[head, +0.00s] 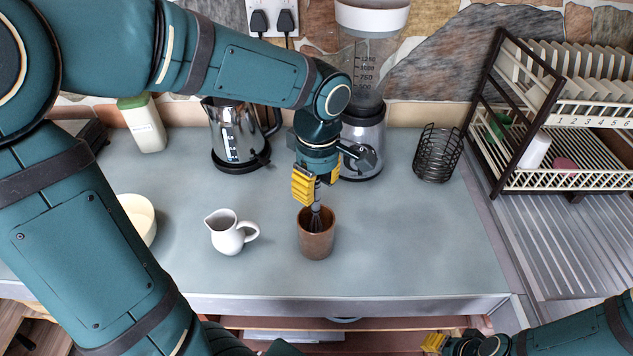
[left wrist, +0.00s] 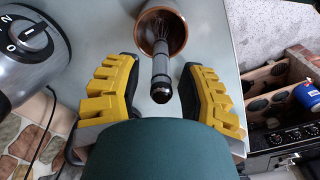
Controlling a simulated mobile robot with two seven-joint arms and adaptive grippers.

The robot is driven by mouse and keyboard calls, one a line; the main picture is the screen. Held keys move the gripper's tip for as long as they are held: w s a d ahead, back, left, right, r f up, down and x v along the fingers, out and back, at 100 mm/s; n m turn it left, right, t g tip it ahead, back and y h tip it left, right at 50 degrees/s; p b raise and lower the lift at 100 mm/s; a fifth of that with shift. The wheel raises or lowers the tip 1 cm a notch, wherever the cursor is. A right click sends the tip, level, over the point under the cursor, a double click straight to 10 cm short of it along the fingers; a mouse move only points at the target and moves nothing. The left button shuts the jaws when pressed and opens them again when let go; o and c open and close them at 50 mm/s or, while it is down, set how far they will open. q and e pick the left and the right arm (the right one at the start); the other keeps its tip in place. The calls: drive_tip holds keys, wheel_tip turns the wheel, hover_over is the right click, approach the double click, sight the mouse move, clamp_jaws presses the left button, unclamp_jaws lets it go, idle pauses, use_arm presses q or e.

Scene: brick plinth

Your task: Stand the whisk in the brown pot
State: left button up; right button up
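The brown pot (head: 316,243) stands upright on the grey counter, left of the counter's middle right area and right of a white jug. The whisk (head: 316,213) has its wire end inside the pot's mouth and its dark and grey handle pointing up. In the left wrist view, the whisk handle (left wrist: 160,78) lies between my left fingers with gaps on both sides, and the wires rest in the pot (left wrist: 172,20). My left gripper (head: 318,184) is open above the pot, around the handle. My right gripper (head: 436,343) is low at the front; its opening is unclear.
A white jug (head: 228,236) stands left of the pot, with a cream bowl (head: 140,216) farther left. Behind are a kettle (head: 236,138), a blender (head: 366,135) and a black wire holder (head: 437,153). A dish rack (head: 560,110) stands right. The counter right of the pot is clear.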

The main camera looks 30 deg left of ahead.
use_arm(q)
wheel_tip(320, 180, up, 12)
drive_tip(key=shift+d, duration=0.2)
idle(0.5)
